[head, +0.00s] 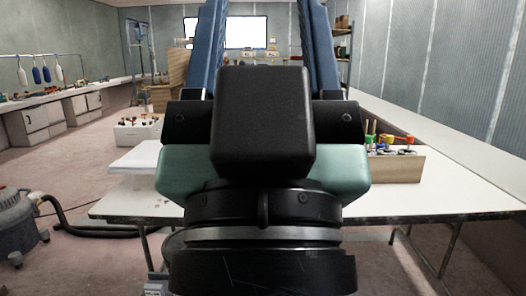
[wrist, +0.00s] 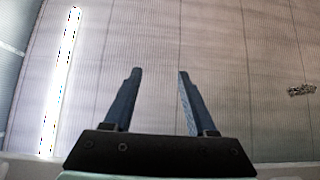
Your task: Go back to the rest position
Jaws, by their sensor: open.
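My gripper shows in the wrist view (wrist: 160,75) with its two blue fingers apart and nothing between them. It points toward a ribbed wall or ceiling surface (wrist: 230,50) with a bright light strip (wrist: 60,80) at the left. In the head view my arm fills the middle, and the two blue fingers rise past the top edge, so the fingertips are out of frame there. A white worktable (head: 440,195) lies behind and below my arm, and its middle is hidden by the arm.
A wooden box with colourful-handled tools (head: 397,167) stands on the table at the right. A white crate (head: 137,132) is at the left. A grey vacuum with a hose (head: 18,225) sits on the floor at the far left. A long bench (head: 60,97) runs along the left wall.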

